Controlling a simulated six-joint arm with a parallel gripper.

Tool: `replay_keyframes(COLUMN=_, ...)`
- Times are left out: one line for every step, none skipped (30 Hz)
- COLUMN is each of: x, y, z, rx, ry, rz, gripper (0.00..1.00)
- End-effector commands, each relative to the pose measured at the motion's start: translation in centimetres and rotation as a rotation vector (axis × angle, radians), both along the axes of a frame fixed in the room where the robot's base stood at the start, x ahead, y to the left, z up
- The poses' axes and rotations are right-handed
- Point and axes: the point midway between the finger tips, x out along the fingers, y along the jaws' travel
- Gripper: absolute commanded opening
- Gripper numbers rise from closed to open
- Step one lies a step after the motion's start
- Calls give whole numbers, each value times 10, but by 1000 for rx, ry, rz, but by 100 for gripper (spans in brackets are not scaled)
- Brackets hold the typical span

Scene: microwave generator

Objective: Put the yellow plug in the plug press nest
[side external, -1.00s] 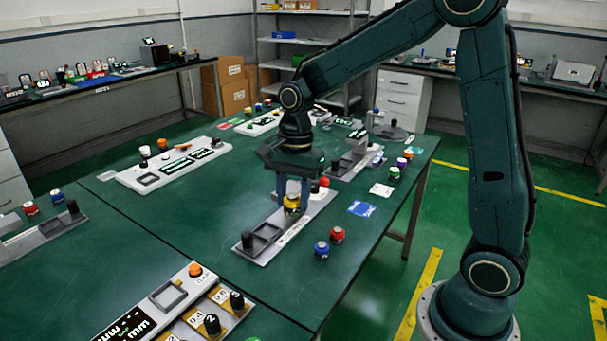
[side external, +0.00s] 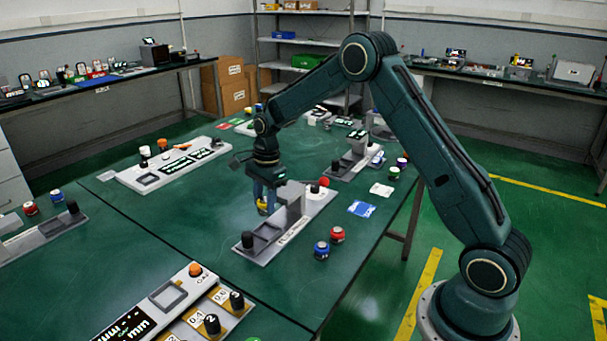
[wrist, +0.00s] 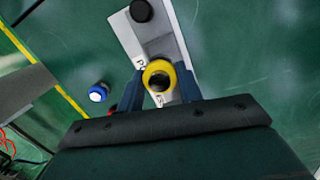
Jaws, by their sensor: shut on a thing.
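The yellow plug (side external: 262,207) is held between the fingers of my gripper (side external: 264,200), above the green table just left of and behind the plug press (side external: 318,203). In the wrist view the yellow plug (wrist: 158,65) shows as a yellow ring with a dark centre between my two blue fingers (wrist: 159,92). The press has a grey upright, a red button and a black knob at its front end. A square grey recess (side external: 263,237), which looks like the nest, shows empty beside that knob. In the wrist view the plug covers part of the press base (wrist: 160,40).
A blue plug (side external: 321,250) and a red plug (side external: 337,235) stand on the table right of the press. A white panel (side external: 172,167) lies to the left, and a grey stand (side external: 352,160) is behind. The table between the white panel and the press is clear.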

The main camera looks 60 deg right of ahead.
Motion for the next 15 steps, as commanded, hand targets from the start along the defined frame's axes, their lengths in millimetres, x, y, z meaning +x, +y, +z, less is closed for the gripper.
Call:
replay_keyframes(x=2, y=-1, z=-1, rx=0, ry=-1, rz=-5, gripper=9)
replay_keyframes(x=3, y=-2, z=-2, rx=0, ry=-2, rz=-7, gripper=9)
replay_keyframes(x=3, y=-2, z=-3, rx=0, ry=-2, rz=-8, gripper=9)
replay_keyframes(x=3, y=-2, z=-3, rx=0, ry=-2, rz=-9, gripper=9)
replay_keyframes(x=3, y=-2, z=-3, rx=0, ry=-2, rz=-10, gripper=9)
replay_keyframes(x=4, y=-3, z=-3, rx=0, ry=-2, rz=-10, gripper=9)
replay_keyframes(x=4, y=-3, z=-3, rx=0, ry=-2, rz=-10, gripper=9)
replay_keyframes(x=4, y=-2, z=-4, rx=0, ry=-2, rz=-10, gripper=9)
replay_keyframes(x=3, y=-2, z=-4, rx=0, ry=-2, rz=-9, gripper=9)
replay_keyframes(x=3, y=-2, z=-4, rx=0, ry=-2, rz=-9, gripper=9)
replay_keyframes(x=3, y=-2, z=-5, rx=0, ry=-2, rz=-9, gripper=9)
replay_keyframes(x=3, y=-2, z=-5, rx=0, ry=-2, rz=-9, gripper=9)
replay_keyframes(x=3, y=-2, z=-6, rx=0, ry=-1, rz=-9, gripper=9)
replay_keyframes(x=3, y=-2, z=-7, rx=0, ry=-1, rz=-9, gripper=9)
replay_keyframes(x=3, y=-2, z=-9, rx=0, ry=-1, rz=-9, gripper=9)
